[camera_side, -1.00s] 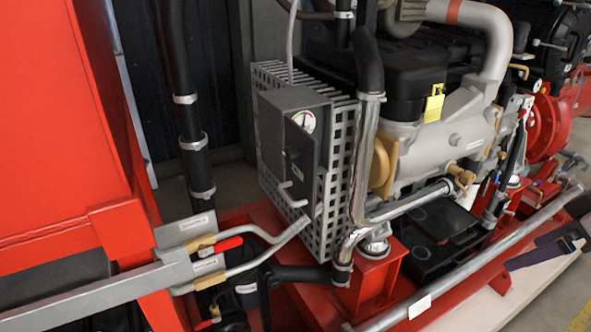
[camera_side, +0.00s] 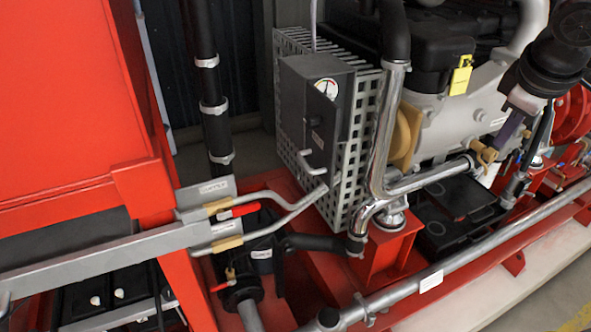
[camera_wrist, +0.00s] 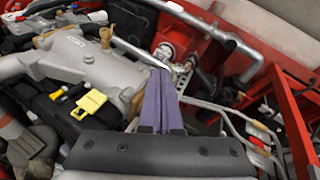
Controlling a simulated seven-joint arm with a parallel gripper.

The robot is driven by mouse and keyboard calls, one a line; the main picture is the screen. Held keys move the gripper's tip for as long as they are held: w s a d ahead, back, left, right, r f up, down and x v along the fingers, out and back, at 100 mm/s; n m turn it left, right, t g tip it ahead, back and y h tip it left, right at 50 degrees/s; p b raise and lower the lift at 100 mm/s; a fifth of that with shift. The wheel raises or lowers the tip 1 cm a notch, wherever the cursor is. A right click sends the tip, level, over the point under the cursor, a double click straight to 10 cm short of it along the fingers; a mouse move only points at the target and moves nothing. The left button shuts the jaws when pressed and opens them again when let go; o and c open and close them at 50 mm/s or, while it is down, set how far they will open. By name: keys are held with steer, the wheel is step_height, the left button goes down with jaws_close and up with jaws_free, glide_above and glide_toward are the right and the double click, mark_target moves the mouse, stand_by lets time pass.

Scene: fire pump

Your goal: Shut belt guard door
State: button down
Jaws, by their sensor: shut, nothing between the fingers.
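The belt guard (camera_side: 362,150) is a light grey perforated metal cage left of the engine in the side view. A dark grey box (camera_side: 318,110) with a round gauge and a small lever stands in front of it and hides part of it. I cannot tell which panel is the door or how far it stands open. My gripper (camera_side: 499,143) has purple fingers and points down at the right, by the engine's brass valve, well apart from the guard. In the wrist view its fingers (camera_wrist: 162,75) lie together, empty.
A chrome pipe (camera_side: 375,150) rises just right of the guard. A long silver rail (camera_side: 460,262) runs along the front. Grey bars with brass and red handles (camera_side: 240,212) reach in from the left. A yellow tag (camera_side: 460,76) hangs on the engine.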

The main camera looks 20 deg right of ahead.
steer(key=w+a+n+t+h, duration=0.2)
steer(key=w+a+h, duration=0.2)
steer(key=w+a, duration=0.75)
steer(key=w+a+f+n+t+h, duration=0.1)
steer(key=w+a+f+t+h, duration=0.15)
steer(key=a, duration=0.75)
steer(key=w+a+f+n+t+h, duration=0.1)
steer(key=a+f+t, duration=0.15)
steer(key=a, duration=0.85)
steer(key=t, duration=0.1)
glide_toward(301, 162)
steer(key=x, duration=0.6)
steer(key=shift+y, duration=0.25)
